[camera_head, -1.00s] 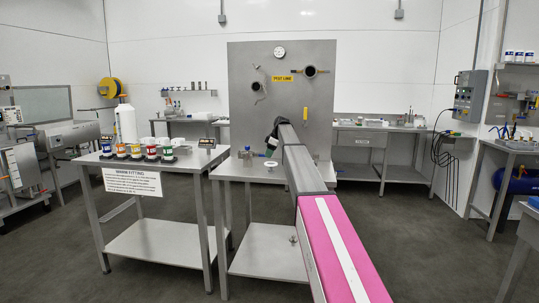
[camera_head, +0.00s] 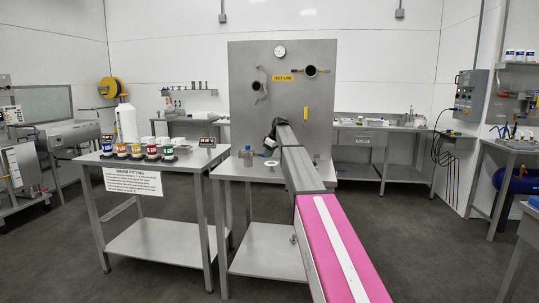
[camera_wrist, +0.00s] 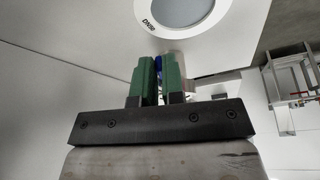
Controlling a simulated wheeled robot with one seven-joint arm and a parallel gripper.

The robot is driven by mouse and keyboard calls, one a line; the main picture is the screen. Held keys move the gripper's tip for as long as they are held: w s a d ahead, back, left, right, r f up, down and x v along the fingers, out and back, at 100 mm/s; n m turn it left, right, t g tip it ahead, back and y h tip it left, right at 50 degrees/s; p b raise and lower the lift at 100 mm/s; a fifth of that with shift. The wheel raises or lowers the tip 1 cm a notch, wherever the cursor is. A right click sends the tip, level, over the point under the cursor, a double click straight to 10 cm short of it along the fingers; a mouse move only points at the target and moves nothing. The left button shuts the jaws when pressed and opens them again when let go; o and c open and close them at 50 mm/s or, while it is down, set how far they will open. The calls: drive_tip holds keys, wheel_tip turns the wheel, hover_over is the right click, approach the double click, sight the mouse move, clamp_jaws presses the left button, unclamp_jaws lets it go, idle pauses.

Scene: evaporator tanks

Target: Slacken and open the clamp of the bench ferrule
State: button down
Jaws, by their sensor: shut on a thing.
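In the wrist view my gripper (camera_wrist: 158,62) has its two green fingers close together, with a small blue piece (camera_wrist: 158,63) showing between the tips. I cannot tell what the blue piece belongs to. In the head view my arm reaches over the middle bench (camera_head: 232,172), and its dark end (camera_head: 273,133) hides the fingertips. A white ring with a grey centre and "DN" lettering (camera_wrist: 152,35) lies on the surface past the fingertips. A small pale disc (camera_head: 271,163) lies on the bench near my arm. No ferrule or clamp can be made out clearly.
A grey upright test panel (camera_head: 240,90) with ports and a gauge stands behind the bench. A small jar (camera_head: 247,157) stands left of my arm. The left bench (camera_head: 105,162) carries several coloured containers and a white bottle (camera_head: 127,123).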

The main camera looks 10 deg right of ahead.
drive_tip(key=s+a+m, duration=0.1)
drive_tip(key=m, duration=0.1)
drive_tip(key=shift+s+a+m+t+h, duration=0.15)
drive_tip(key=shift+s+m+t+h, duration=0.05)
drive_tip(key=shift+m+t+h, duration=0.2)
drive_tip(key=a+m, duration=0.1)
drive_tip(key=m, duration=0.1)
drive_tip(key=s+a+m+h, duration=0.1)
drive_tip(key=m, duration=0.1)
drive_tip(key=shift+a+m+t+h, duration=0.15)
drive_tip(key=shift+m+t+h, duration=0.15)
drive_tip(key=shift+t, duration=0.1)
drive_tip(key=a+m, duration=0.1)
drive_tip(key=a+m+h, duration=0.1)
drive_tip(key=m, duration=0.1)
drive_tip(key=shift+r+m, duration=0.1)
drive_tip(key=shift+m, duration=0.2)
drive_tip(key=shift+w+a+m+h, duration=0.1)
drive_tip(key=shift+a+m+h, duration=0.45)
drive_tip(key=shift+m, duration=0.5)
drive_tip(key=shift+w+a+m+h, duration=0.1)
drive_tip(key=shift+a+m+h, duration=0.45)
drive_tip(key=shift+m, duration=0.5)
drive_tip(key=shift+a, duration=0.1)
drive_tip(key=c, duration=1.2)
unclamp_jaws()
drive_tip(key=v, duration=1)
drive_tip(key=shift+r, duration=0.4)
